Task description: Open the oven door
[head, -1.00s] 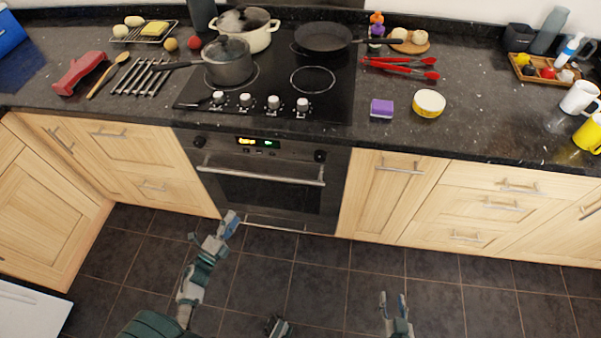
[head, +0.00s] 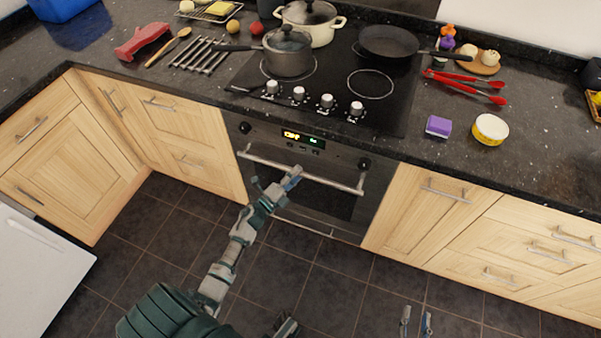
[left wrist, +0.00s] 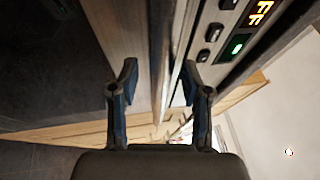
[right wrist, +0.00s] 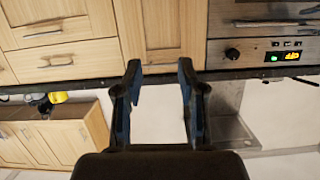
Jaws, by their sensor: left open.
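The oven door (head: 335,203) is shut, flat in the cabinet front below the cooktop. Its metal bar handle (head: 335,183) runs across the top of the door. My left gripper (head: 284,180) is at the middle of the handle, its fingers open. In the left wrist view the open fingers (left wrist: 157,85) point at the oven front, with a bar-like edge between them; I cannot tell whether they touch the handle. My right gripper (head: 416,318) is open and empty, low over the floor, away from the oven; its fingers also show in the right wrist view (right wrist: 160,80).
The oven's control panel (head: 305,140) has a lit display and knobs. Pots and a frying pan (head: 388,42) stand on the cooktop above. Wooden cabinets (head: 425,210) with bar handles flank the oven. The tiled floor (head: 300,270) in front is clear.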

